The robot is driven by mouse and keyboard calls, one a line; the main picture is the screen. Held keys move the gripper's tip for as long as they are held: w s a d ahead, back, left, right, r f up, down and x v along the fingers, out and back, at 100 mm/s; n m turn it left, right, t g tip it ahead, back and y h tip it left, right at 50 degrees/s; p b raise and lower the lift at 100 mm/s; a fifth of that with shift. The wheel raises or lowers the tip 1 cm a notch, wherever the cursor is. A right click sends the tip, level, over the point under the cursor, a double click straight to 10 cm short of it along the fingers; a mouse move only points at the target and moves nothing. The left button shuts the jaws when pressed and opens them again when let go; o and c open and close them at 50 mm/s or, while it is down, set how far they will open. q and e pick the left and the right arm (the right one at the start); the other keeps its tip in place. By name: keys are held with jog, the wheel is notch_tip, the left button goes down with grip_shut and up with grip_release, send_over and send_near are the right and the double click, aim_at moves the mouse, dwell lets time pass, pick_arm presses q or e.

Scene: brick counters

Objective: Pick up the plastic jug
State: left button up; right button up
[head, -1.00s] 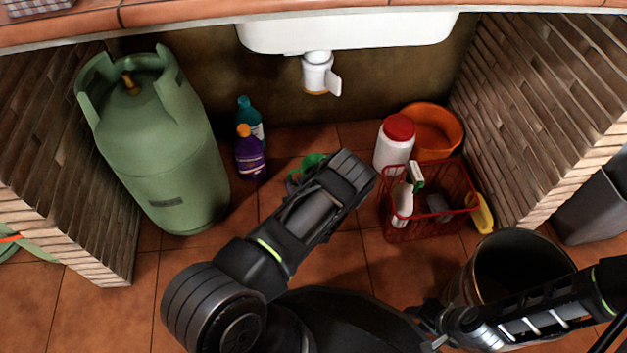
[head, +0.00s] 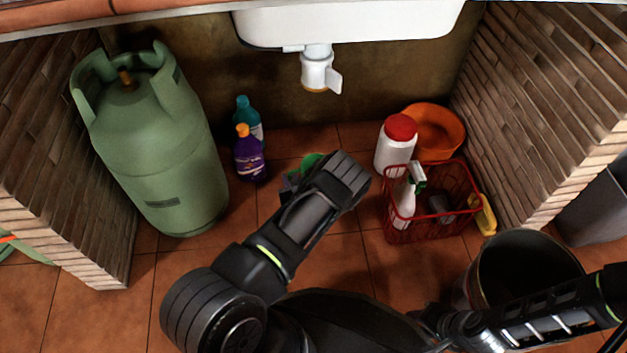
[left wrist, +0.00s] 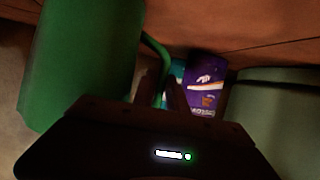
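The plastic jug is most likely the green vessel whose rim (head: 311,161) shows on the floor behind my left arm. My arm hides most of it in the head view. In the left wrist view its green body (left wrist: 80,60) fills the left side, with a thin curved green handle. My left gripper's fingers (left wrist: 163,88) are dark and stand apart, beside the body, with the handle appearing to pass between them. Contact cannot be seen. My right arm comes in from the right, and its gripper does not show clearly.
A purple bottle (head: 249,156) and a teal bottle (head: 244,106) stand at the back. A green gas cylinder (head: 155,150) is at left. A red basket (head: 432,224), white red-lidded container (head: 393,151), orange basin (head: 450,130) and dark bin (head: 490,285) are at right.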

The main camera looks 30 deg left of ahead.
pick_arm(q)
grip_shut()
dwell(1.2)
